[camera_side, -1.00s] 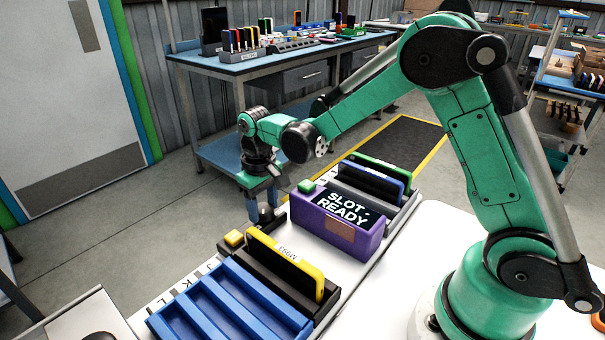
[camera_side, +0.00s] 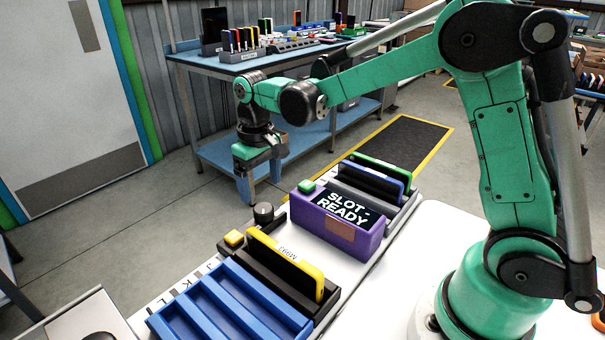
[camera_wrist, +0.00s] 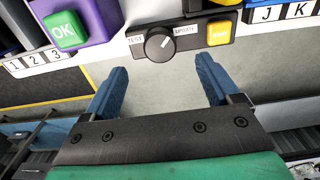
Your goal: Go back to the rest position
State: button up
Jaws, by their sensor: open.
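My gripper (camera_side: 260,177) hangs in the air beyond the far edge of the white bench, above the floor. In the wrist view its two blue fingers stand wide apart, so my gripper (camera_wrist: 162,82) is open, with nothing between them. Near the fingers in the wrist view is a black control strip with a round knob (camera_wrist: 158,44) and a yellow button (camera_wrist: 220,33). The knob also shows in the side view (camera_side: 264,212), below the gripper and apart from it.
The purple SLOT-READY box (camera_side: 340,222) with a green OK button (camera_wrist: 64,30) stands on the bench. A blue workbench (camera_side: 225,152) stands behind.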

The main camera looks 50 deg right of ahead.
jog(key=shift+r, duration=0.2)
jog(key=shift+s+r, duration=0.15)
jog(key=shift+r, duration=0.05)
jog(key=s+r+t, duration=0.4)
jog(key=s+t, duration=0.3)
jog(key=s, duration=0.4)
jog(key=shift+d+r, duration=0.2)
jog(key=shift+s, duration=0.1)
dwell(0.4)
